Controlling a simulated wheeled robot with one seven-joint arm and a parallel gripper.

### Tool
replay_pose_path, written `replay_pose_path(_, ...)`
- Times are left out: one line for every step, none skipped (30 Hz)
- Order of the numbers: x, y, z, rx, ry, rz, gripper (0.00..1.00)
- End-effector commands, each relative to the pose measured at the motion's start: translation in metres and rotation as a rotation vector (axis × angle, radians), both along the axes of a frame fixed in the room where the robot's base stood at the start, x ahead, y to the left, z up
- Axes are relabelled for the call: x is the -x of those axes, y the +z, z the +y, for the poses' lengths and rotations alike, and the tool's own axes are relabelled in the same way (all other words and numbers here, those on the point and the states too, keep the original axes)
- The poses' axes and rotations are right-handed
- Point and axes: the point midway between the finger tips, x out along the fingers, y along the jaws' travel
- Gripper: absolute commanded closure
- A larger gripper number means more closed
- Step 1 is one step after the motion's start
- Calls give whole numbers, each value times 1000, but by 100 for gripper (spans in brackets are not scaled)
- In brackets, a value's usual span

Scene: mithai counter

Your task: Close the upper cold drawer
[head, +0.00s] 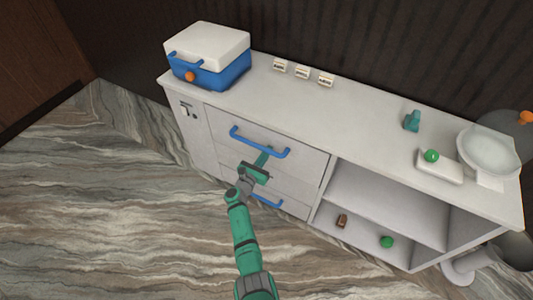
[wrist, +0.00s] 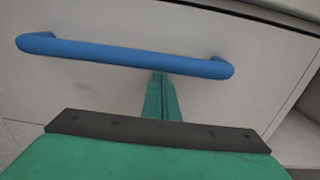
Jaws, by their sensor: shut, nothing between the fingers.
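The upper cold drawer (head: 300,162) has a pale front with a blue bar handle (head: 260,146). The front looks flush or nearly flush with the cabinet; I cannot tell if a small gap is left. The handle also crosses the wrist view (wrist: 125,54). My gripper (head: 267,151) is shut and empty. Its fingertips are at the drawer front, just below the middle of the handle. In the wrist view the closed fingers (wrist: 160,80) reach up to the handle's lower edge; whether they touch the front is unclear.
A lower drawer with a blue handle (head: 266,201) sits below, partly behind my arm. Open shelves to the right hold a brown item (head: 342,221) and a green ball (head: 387,241). A blue-and-white cooler (head: 207,55) stands on the counter. The marbled floor (head: 110,210) is clear to the left.

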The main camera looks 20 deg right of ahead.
Motion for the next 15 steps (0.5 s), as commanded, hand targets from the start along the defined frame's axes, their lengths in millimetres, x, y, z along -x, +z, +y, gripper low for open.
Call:
replay_pose_path(0, 4, -12, -8, -15, -7, 100)
replay_pose_path(0, 4, -10, -8, -15, -7, 100)
replay_pose_path(1, 4, -8, -8, -14, -7, 100)
replay_pose_path(2, 4, -6, -8, -14, -7, 100)
replay_pose_path(4, 4, -4, -8, -14, -7, 100)
replay_pose_path(7, 4, 1, -8, -13, -8, 100)
replay_pose_path(9, 4, 5, -6, -12, -8, 100)
replay_pose_path(12, 3, 9, -4, -11, -6, 100)
replay_pose_path(16, 3, 16, -3, -8, -5, 100)
replay_pose_path(19, 3, 21, -3, -7, -5, 100)
replay_pose_path(22, 2, 25, -3, -6, -4, 100)
replay_pose_path(28, 2, 32, -1, -6, -3, 100)
replay_pose_path(33, 2, 37, -1, -6, -4, 100)
replay_pose_path(38, 1, 42, -2, -5, -2, 100)
replay_pose_path(43, 2, 48, -1, -5, -3, 100)
